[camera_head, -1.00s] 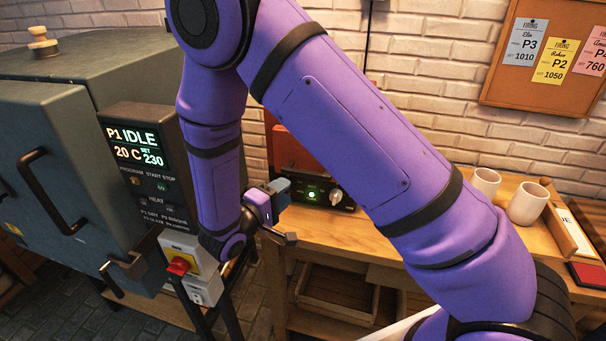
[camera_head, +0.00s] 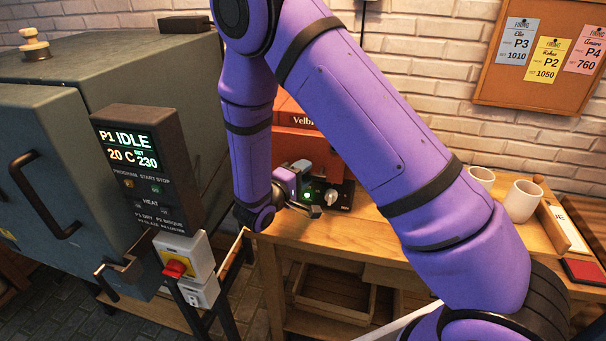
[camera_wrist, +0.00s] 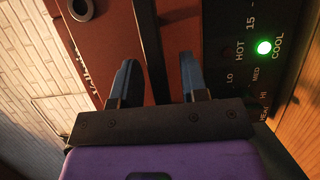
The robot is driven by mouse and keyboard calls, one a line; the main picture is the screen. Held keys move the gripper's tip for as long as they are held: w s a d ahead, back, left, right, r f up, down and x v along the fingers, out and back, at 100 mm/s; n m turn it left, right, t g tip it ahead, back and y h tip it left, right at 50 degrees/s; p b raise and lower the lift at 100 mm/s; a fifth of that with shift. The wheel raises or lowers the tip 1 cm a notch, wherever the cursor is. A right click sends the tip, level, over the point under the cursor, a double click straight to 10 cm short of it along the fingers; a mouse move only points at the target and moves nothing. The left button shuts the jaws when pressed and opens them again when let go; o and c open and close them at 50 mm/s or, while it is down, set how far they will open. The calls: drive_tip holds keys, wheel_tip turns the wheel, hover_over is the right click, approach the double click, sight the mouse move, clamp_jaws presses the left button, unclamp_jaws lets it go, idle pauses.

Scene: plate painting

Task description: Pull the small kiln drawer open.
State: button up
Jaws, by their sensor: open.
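The small kiln (camera_head: 296,142) is an orange-red box with lettering on its front, standing on the wooden bench behind my forearm. Its black control panel (camera_head: 342,194) has a knob and a lit green light. In the wrist view its red front (camera_wrist: 105,35) appears turned on its side, with the green light (camera_wrist: 264,47) by the word COOL. My gripper (camera_head: 306,190) is in front of the kiln, its blue fingers (camera_wrist: 157,68) open and apart. A dark strip and red surface show between the fingers. I cannot make out the drawer's edges or whether a handle lies between them.
A large grey kiln (camera_head: 50,130) with its control panel (camera_head: 140,165) and a red switch (camera_head: 177,268) stands at the left. Two cups (camera_head: 523,202) stand on the bench (camera_head: 400,240) at the right. A brick wall (camera_head: 420,60) is behind.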

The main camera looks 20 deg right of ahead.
clamp_jaws()
drive_tip(key=shift+s+a, duration=0.1)
drive_tip(key=s+a, duration=0.8)
drive_tip(key=s, duration=0.4)
drive_tip(key=shift+a, duration=0.4)
drive_tip(key=shift+s, duration=0.1)
unclamp_jaws()
drive_tip(key=v, duration=1)
drive_tip(key=shift+a, duration=0.35)
drive_tip(key=shift+s, duration=0.15)
